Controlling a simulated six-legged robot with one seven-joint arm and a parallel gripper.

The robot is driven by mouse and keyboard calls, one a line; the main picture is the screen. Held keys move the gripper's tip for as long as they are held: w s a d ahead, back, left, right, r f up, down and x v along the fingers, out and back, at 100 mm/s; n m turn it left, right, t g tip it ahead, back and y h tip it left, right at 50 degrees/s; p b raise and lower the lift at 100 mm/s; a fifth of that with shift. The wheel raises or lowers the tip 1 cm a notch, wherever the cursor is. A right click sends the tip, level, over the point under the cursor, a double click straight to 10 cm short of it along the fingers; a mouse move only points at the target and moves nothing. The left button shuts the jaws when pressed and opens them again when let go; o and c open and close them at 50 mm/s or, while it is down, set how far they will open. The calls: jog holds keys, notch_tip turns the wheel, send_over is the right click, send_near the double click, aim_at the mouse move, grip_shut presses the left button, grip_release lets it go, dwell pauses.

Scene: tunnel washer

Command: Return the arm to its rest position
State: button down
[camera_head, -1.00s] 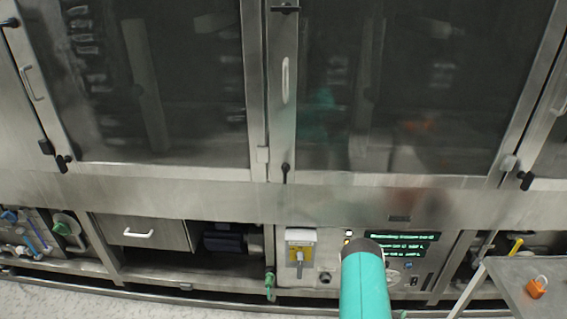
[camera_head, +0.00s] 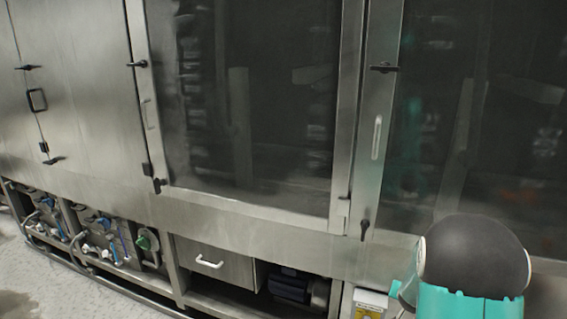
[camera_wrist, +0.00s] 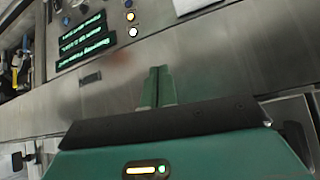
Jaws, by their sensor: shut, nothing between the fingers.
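My gripper (camera_wrist: 158,88) shows in the wrist view, with its two green fingers together and nothing between them. It points toward the bare steel band of the washer (camera_wrist: 215,60). In the head view, a teal and black part of my arm (camera_head: 470,265) fills the lower right corner, in front of the washer's steel front (camera_head: 270,235). The fingers are not visible in the head view. The control panel with green text displays (camera_wrist: 85,40) shows in the upper left of the wrist view.
Large dark glass doors (camera_head: 250,90) with handles and black latches line the washer front. Below are a drawer (camera_head: 215,262), a dark motor (camera_head: 290,285) and pipes with valves (camera_head: 100,235). Pale floor (camera_head: 40,285) shows clear at the lower left.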

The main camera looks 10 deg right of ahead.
jog(key=s+a+r+n+y, duration=0.2)
jog(key=s+a+r, duration=0.1)
jog(key=a+r, duration=0.5)
jog(key=s+a+r+n+y, duration=0.15)
jog(key=s+a+r, duration=0.25)
jog(key=a+r, duration=0.45)
jog(key=s+a+r+n, duration=0.2)
jog(key=s+a, duration=0.4)
jog(key=s, duration=0.4)
jog(key=s+a+r+n+g+y, duration=0.1)
jog(key=s+a+r+n, duration=0.1)
jog(key=s+a+r, duration=0.3)
jog(key=s, duration=0.4)
jog(key=shift+s+a+g, duration=0.3)
jog(key=shift+s+a, duration=0.05)
jog(key=shift+y, duration=0.25)
dwell(3.3)
